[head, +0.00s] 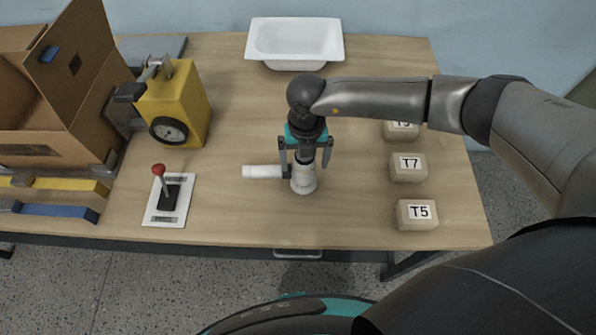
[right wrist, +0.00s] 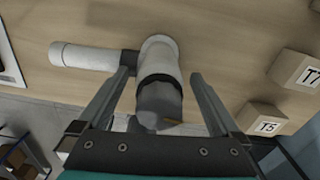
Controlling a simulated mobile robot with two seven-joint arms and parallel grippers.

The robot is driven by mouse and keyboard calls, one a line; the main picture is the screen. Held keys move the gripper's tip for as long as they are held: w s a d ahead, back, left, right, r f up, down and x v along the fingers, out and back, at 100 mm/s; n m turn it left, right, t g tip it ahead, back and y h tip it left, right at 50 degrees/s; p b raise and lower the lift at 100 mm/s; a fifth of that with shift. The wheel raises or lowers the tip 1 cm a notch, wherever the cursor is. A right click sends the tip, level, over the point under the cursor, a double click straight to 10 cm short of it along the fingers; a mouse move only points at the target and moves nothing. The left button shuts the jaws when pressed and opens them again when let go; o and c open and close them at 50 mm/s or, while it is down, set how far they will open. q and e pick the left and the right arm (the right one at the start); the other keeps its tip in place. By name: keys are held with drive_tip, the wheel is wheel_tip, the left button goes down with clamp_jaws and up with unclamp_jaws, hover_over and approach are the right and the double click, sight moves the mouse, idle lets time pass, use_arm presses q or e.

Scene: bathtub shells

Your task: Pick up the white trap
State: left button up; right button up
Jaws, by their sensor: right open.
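The white trap (head: 303,181) stands on the wooden table near its front middle, with a white side pipe (head: 262,172) pointing left and a dark collar at the joint. In the right wrist view the trap (right wrist: 160,62) shows a dark grey lower section between the fingers, and its side pipe (right wrist: 85,57) reaches left. My right gripper (head: 305,160) points down over the trap. Its two fingers (right wrist: 160,85) are apart, one on each side of the trap, with gaps visible in the wrist view. My left gripper is not in view.
A white tub (head: 294,60) stands at the back. Small boxes, including one marked T7 (head: 408,167) and one marked T5 (head: 416,214), line the right. A yellow gauge device (head: 187,105), a red-knobbed lever (head: 168,200) and an open cardboard box (head: 85,100) are left.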

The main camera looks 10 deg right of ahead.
clamp_jaws()
idle(0.8)
